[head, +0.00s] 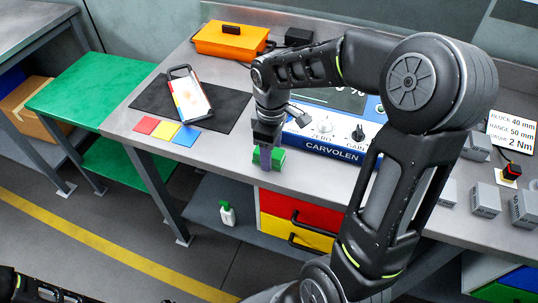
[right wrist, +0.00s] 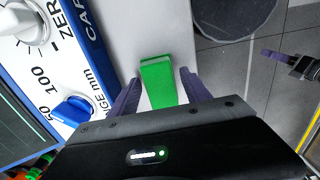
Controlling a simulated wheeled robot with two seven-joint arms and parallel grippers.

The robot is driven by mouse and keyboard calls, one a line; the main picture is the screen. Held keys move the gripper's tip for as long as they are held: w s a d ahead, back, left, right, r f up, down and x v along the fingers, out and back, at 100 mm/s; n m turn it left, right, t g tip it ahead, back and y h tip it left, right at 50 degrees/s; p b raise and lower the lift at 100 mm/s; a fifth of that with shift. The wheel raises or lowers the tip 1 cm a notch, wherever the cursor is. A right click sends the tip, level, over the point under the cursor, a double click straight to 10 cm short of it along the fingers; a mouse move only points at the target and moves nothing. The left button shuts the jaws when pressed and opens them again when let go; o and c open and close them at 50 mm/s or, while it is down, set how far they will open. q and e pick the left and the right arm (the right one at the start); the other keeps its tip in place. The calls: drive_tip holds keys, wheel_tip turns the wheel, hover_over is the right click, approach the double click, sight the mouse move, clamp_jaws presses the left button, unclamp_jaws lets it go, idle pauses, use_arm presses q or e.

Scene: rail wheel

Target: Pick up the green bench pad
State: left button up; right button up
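The green bench pad (head: 278,158) is a small green block at the front edge of the grey workbench, below the blue and white instrument. My right gripper (head: 266,162) points down over it, one purple finger in front of the pad. In the right wrist view the pad (right wrist: 164,82) lies between the two purple fingers (right wrist: 160,86). Narrow gaps show beside the pad, so the gripper looks open around it. The pad's underside is hidden. My left gripper (right wrist: 272,54) shows small at the right of the right wrist view; its opening is unclear.
The instrument (head: 322,135) stands close behind the pad. A dark mat (head: 222,112) with a tray (head: 190,97) lies to the left, beside coloured cards (head: 165,130). Grey blocks (head: 485,197) stand at the right. Red and yellow drawers (head: 290,215) are below the bench.

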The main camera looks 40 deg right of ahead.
clamp_jaws()
idle(0.4)
wheel_tip(320, 180, up, 10)
drive_tip(key=shift+r+b, duration=0.1)
drive_tip(key=shift+b, duration=0.5)
idle(0.3)
drive_tip(key=shift+c, duration=1.7)
unclamp_jaws()
drive_tip(key=c, duration=0.6)
drive_tip(key=shift+c, duration=0.2)
